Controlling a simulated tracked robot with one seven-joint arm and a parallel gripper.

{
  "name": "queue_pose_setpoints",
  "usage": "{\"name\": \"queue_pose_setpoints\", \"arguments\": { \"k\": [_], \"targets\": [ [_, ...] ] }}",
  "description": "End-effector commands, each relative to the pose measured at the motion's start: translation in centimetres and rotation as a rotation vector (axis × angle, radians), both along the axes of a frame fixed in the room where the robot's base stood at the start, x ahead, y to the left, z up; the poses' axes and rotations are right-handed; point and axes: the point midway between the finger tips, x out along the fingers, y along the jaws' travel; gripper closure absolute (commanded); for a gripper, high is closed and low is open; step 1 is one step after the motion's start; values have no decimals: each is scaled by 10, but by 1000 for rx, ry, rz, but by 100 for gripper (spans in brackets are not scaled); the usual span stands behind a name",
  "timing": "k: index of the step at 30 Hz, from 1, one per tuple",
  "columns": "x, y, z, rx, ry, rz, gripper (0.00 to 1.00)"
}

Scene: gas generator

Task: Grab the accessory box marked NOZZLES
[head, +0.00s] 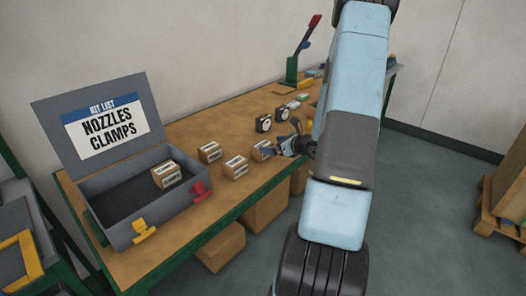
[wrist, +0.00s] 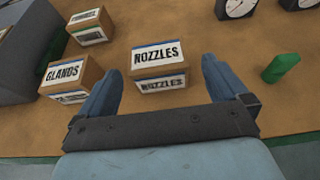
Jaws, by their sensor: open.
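The NOZZLES box (wrist: 160,66) is a small brown carton with a white and blue label, standing on the workbench. In the wrist view my gripper (wrist: 158,75) is open, with one blue finger on each side of the box's near part. I cannot tell whether either finger touches it. In the head view my gripper (head: 277,149) is at the right side of this box (head: 261,150), which it partly hides. A GLANDS box (wrist: 70,78) stands just left of my left finger.
An open grey case (head: 120,214) with a lid list reading NOZZLES, CLAMPS holds one carton (head: 166,174). Another carton (wrist: 90,26) stands behind the GLANDS box. Gauges (wrist: 236,8) and a green object (wrist: 281,67) lie to the right on the bench (head: 170,235).

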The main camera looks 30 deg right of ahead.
Motion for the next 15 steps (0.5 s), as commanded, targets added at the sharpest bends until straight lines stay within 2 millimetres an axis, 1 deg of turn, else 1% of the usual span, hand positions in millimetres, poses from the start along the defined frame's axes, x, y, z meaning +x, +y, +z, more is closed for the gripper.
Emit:
{"name": "queue_pose_setpoints", "arguments": {
  "k": [3,11,15],
  "targets": [
    [10,4,-5,0,1,1,0],
    [20,8,-10,-1,0,1,0],
    [32,15,-18,2,1,2,0]
  ]
}}
